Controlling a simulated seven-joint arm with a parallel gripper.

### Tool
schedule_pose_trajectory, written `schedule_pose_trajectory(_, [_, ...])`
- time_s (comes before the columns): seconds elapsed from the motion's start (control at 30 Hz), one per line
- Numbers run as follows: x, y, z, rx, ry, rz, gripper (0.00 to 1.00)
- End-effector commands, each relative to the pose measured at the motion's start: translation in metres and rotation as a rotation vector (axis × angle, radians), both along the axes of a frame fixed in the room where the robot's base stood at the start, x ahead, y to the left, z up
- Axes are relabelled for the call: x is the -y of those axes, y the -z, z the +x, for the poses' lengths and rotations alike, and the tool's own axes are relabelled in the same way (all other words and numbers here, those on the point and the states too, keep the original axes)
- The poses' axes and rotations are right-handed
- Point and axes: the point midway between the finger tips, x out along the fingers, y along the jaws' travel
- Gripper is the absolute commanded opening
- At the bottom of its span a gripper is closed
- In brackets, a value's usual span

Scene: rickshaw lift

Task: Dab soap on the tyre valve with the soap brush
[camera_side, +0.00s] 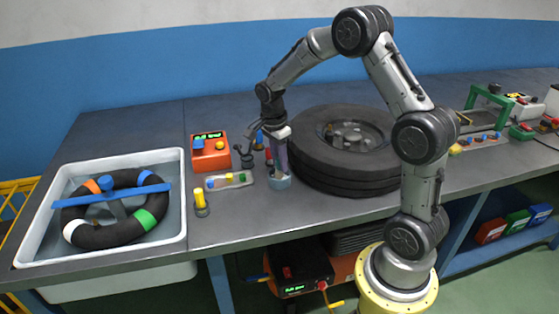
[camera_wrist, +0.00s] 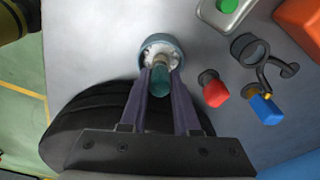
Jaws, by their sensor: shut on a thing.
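My gripper (camera_side: 281,168) points down over a small blue-grey soap pot (camera_side: 280,183) at the left side of the tyre. In the wrist view, its two purple fingers (camera_wrist: 160,86) are shut on the teal handle of the soap brush (camera_wrist: 160,84). The brush's lower end is down inside the pot (camera_wrist: 147,41), where white suds show. In the side view, the fingers hide the brush. The black tyre (camera_side: 318,172) lies flat on the bench around a grey hub; in the wrist view it is partly behind my gripper. I cannot make out the tyre valve.
A white tub (camera_side: 184,215) with an inner tube (camera_side: 76,233) and a blue bar across it stands left. An orange box (camera_side: 210,160), a tray of coloured knobs (camera_side: 212,185) and a yellow-topped piece (camera_side: 200,200) stand between tub and pot. A red knob (camera_wrist: 214,91) is near my fingers.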

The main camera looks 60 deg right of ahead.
Motion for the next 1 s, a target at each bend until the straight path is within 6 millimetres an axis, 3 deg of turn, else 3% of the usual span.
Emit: schedule_pose_trajectory(1.0, [0.0, 0.0097, -0.0002, -0.001, 0.0, 0.0, 0.0])
